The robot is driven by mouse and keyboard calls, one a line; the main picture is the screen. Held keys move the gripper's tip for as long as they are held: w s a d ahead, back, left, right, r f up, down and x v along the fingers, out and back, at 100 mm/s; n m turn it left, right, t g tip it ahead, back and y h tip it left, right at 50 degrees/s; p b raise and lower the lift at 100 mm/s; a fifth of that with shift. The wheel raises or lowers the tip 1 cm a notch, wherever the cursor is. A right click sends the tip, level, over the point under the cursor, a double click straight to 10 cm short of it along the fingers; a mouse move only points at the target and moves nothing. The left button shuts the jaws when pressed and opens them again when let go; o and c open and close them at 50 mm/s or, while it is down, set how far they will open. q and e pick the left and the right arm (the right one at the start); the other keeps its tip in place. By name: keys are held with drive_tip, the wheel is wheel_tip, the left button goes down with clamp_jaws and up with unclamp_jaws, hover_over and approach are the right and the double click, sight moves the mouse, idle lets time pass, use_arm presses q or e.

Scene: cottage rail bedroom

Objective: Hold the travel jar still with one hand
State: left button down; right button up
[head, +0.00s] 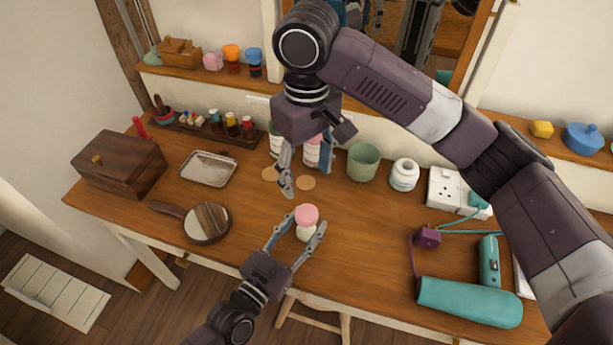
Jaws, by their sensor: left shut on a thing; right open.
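The travel jar (306,217), a small pale jar with a pink lid, stands upright on the wooden table near its front edge. My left gripper (300,232) is shut on it, with a finger on each side of the jar. My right gripper (305,172) is open above the table, behind the travel jar and apart from it.
On the table (365,225), a mirror brush (206,222), a metal tray (208,168) and a wooden box (118,164) lie left. A green cup (363,162), a white jar (404,175) and a teal hair dryer (468,302) are right.

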use_arm(q)
drive_tip(key=c, duration=1.1)
unclamp_jaws()
drive_tip(key=v, duration=1.2)
